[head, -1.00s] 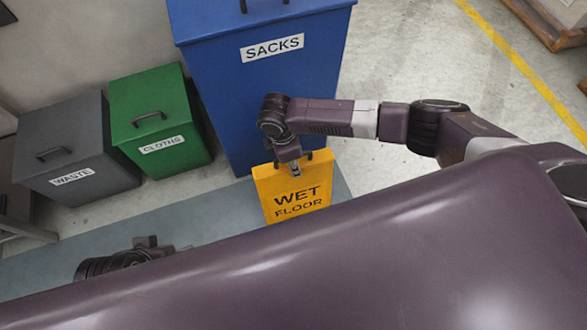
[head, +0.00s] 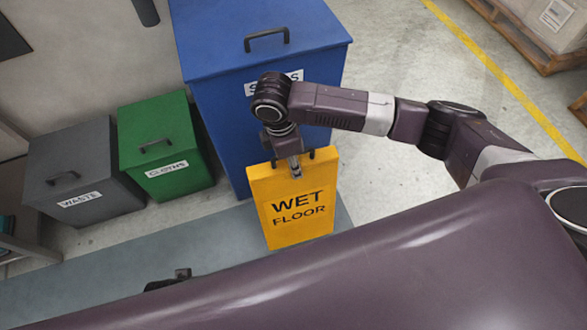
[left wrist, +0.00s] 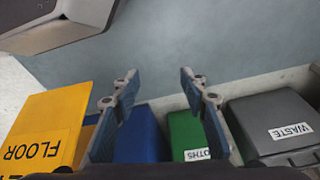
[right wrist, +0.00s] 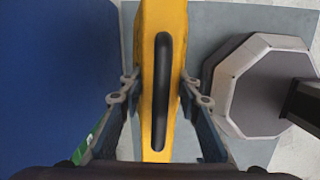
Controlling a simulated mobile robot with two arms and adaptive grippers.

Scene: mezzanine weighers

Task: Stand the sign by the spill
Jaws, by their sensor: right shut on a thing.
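The yellow wet floor sign (head: 300,228) hangs upright from my right gripper (head: 294,170) in front of the blue bin in the head view. In the right wrist view, the fingers of my right gripper (right wrist: 160,88) are on both sides of the sign's top (right wrist: 158,20), around its black handle (right wrist: 161,60). The sign also shows at the left of the left wrist view (left wrist: 58,110). My left gripper (left wrist: 155,88) is open and empty, its fingers well apart. I cannot make out a spill in any view.
A blue SACKS bin (head: 215,110) stands behind the sign. A green CLOTHS bin (head: 155,125) and a grey WASTE bin (head: 60,160) stand to its left. A blue-grey floor strip (head: 100,275) runs before them. Pallets (head: 530,45) are at the far right.

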